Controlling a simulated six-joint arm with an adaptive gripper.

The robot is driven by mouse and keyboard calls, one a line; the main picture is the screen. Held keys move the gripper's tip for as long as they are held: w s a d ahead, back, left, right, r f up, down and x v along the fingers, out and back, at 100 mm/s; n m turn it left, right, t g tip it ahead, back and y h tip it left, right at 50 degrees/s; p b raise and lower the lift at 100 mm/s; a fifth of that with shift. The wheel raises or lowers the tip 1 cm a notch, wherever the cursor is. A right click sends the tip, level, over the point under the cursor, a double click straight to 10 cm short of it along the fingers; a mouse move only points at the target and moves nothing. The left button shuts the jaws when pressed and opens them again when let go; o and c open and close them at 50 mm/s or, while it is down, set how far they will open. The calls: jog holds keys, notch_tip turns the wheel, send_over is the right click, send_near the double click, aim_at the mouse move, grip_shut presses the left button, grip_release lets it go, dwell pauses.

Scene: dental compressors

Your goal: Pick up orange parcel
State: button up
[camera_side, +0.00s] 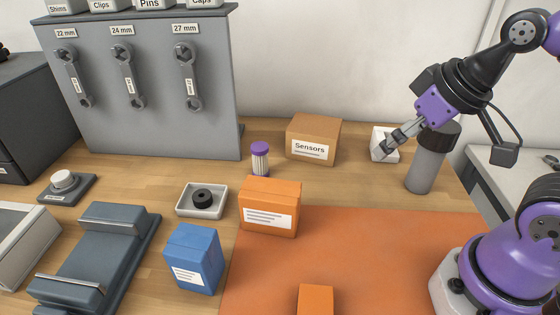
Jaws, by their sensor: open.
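An orange parcel (270,192) with a white label stands upright at the back left edge of the orange mat (380,250). A second orange block (315,298) is at the bottom edge of the picture, mostly cut off. My gripper (392,148) is at the back right, far from both. Its fingertips overlap a small white box (376,146) in the picture; whether they touch it I cannot tell. The gripper is open and holds nothing visible.
A grey cylinder with a dark lid (425,172) stands close to my gripper. A brown Sensors box (314,140), a purple-capped jar (260,160), a white tray with a black ring (188,208) and a blue box (195,258) surround the parcel. The mat's middle is clear.

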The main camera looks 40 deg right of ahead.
jog(key=n+g+y, duration=0.2)
jog(key=n+y, duration=0.1)
jog(key=n, duration=0.5)
send_over(274, 189)
jog(key=s+d, duration=0.1)
jog(key=s, duration=0.1)
jog(key=f, duration=0.6)
jog(key=shift+w+d, duration=0.15)
jog(key=shift+d, duration=0.05)
jog(key=x, duration=1)
jog(key=shift+d, duration=0.1)
jog(key=c, duration=1.1)
